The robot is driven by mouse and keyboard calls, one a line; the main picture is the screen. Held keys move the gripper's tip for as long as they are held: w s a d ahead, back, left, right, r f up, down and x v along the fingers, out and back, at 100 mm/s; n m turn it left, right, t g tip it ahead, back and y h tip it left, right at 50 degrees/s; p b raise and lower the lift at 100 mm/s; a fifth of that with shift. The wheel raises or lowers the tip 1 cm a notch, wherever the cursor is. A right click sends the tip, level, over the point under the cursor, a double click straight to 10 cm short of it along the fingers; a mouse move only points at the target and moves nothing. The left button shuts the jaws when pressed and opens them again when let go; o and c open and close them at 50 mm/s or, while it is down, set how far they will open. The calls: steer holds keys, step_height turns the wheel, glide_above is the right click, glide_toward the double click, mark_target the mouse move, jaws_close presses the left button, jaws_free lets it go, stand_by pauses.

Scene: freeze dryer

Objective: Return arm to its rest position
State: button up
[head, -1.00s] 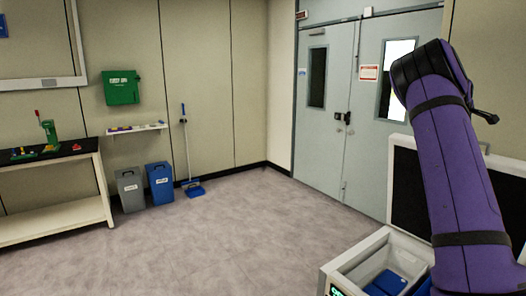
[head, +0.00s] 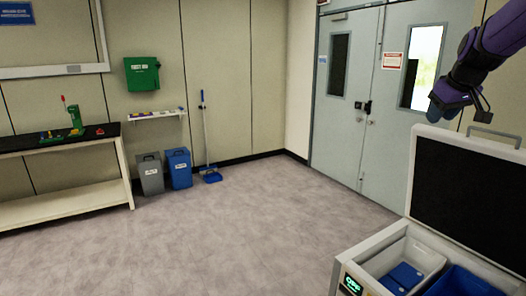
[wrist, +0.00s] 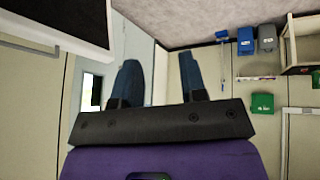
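My arm is purple and reaches in from the upper right of the head view. My gripper (head: 437,108) hangs at its end, above and left of the raised lid of the white box. In the wrist view my gripper (wrist: 160,72) has two dark blue fingers standing well apart with nothing between them. The open white box (head: 362,262), with a green display on its front, stands at the lower right. It holds a white bin with a blue item (head: 404,276) in it and a blue bin (head: 462,284). The box is cut off by the frame edge.
A grey double door (head: 346,130) is behind. A bench (head: 60,200) with a green tool stands at the left. Grey (head: 150,176) and blue (head: 179,170) waste bins and a blue broom (head: 211,176) stand by the wall. The floor between is clear.

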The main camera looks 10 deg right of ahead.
steer(key=s+a+y, duration=0.1)
steer(key=s+a, duration=0.5)
steer(key=a, duration=0.2)
steer(key=s+a+y, duration=0.1)
steer(key=s+a, duration=0.5)
steer(key=a, duration=0.3)
steer(key=s+a+f+g, duration=0.1)
steer(key=s+a+f, duration=0.5)
steer(key=s, duration=0.6)
steer(key=a, duration=0.2)
steer(key=shift+s+a+f, duration=0.15)
steer(key=shift+s+a, duration=0.1)
steer(key=shift+a, duration=0.05)
